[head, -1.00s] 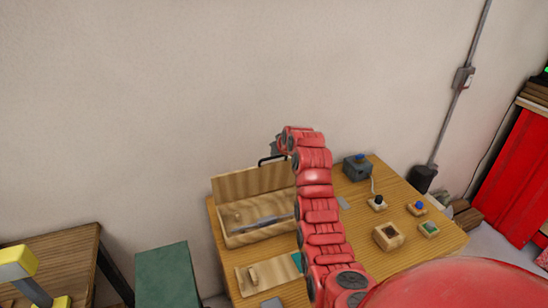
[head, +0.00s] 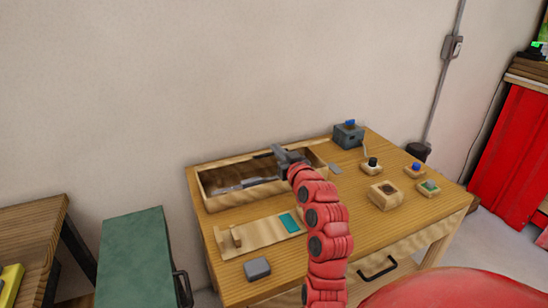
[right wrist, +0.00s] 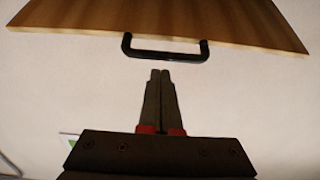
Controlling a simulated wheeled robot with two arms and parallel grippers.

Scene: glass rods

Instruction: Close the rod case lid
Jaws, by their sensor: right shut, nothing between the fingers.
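The wooden rod case (head: 222,203) sits at the back left of the table. Grey rod shapes show inside it. In the head view its lid (head: 235,164) seems to lean forward over a dark interior, but its exact angle is hard to tell. In the right wrist view the wooden lid (right wrist: 190,18) fills the top, with a black handle (right wrist: 165,55) at its edge. My right gripper (head: 283,153) is at the lid's edge in the head view. Its shut, empty fingertips (right wrist: 161,73) are just below the handle in the wrist view. My left gripper is out of view.
A wooden board (head: 258,236) with a teal patch lies in front of the case. A grey block (head: 257,268) is at the front edge. A grey box with a blue knob (head: 347,134) and several small wooden blocks stand on the right. A green cabinet (head: 135,255) stands left.

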